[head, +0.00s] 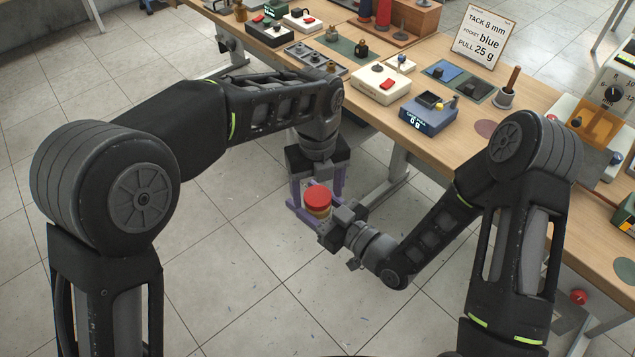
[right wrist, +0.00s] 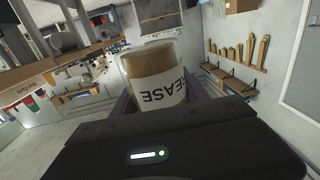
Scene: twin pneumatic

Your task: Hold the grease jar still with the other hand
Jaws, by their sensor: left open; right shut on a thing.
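The grease jar (head: 317,199) has a red lid and a tan body, and is held in the air in front of the bench. My right gripper (head: 318,216) is shut on its body. In the right wrist view the jar (right wrist: 152,75) sits between the purple fingers, its white label upside down with "EASE" readable; the lid is hidden there. My left gripper (head: 317,188) is open and points down at the jar, its purple fingers to either side of the red lid. I cannot tell whether they touch it.
The wooden bench (head: 455,140) runs behind and to the right. It carries a dark blue display box (head: 428,118), a cream box with a red button (head: 381,84), a sign (head: 483,40) and small tools. Below the jar is open tiled floor (head: 250,290).

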